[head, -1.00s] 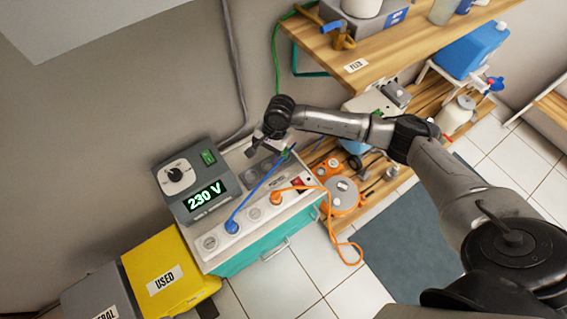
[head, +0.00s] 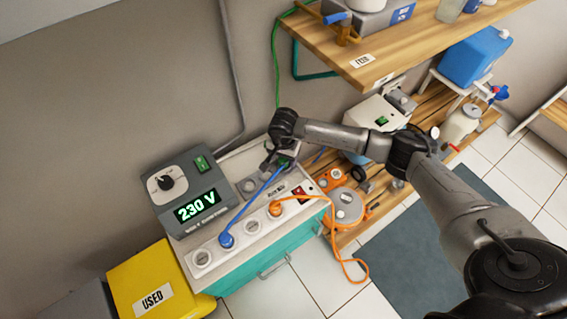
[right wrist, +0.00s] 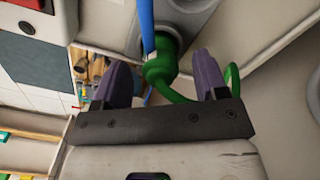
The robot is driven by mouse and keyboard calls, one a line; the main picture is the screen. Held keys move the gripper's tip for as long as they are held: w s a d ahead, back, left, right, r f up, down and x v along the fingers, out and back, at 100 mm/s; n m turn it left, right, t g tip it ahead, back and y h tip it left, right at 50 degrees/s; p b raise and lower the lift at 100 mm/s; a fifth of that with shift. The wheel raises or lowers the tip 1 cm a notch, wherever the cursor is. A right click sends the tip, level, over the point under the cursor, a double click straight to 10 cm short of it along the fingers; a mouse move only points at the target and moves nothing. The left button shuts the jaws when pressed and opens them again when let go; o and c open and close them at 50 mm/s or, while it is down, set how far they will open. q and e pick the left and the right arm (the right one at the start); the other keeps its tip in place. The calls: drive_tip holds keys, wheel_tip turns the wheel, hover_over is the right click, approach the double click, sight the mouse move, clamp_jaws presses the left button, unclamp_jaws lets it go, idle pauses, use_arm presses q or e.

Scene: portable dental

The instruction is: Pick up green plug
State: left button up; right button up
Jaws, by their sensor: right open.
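The green plug (right wrist: 160,72) shows in the right wrist view, seated at a grey round socket, with its green cord curving off to the right. In the head view it is mostly hidden by my right gripper (head: 278,160), with only a bit of green showing. My right gripper (right wrist: 163,78) is open, its two purple-grey fingers on either side of the plug in the picture. I cannot tell whether they touch it. A blue cord (right wrist: 147,25) runs close by the plug, between the fingers. My left gripper is in neither view.
A power strip (head: 240,231) holds a blue plug (head: 226,240) and an orange plug (head: 275,208). A 230 V unit (head: 188,190) stands to the left, above a yellow USED bin (head: 150,287). A wooden shelf (head: 380,60) overhangs to the right.

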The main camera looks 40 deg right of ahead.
drive_tip(key=shift+a+f, duration=0.1)
drive_tip(key=shift+f, duration=0.6)
drive_tip(key=shift+r, duration=0.1)
drive_tip(key=c, duration=1)
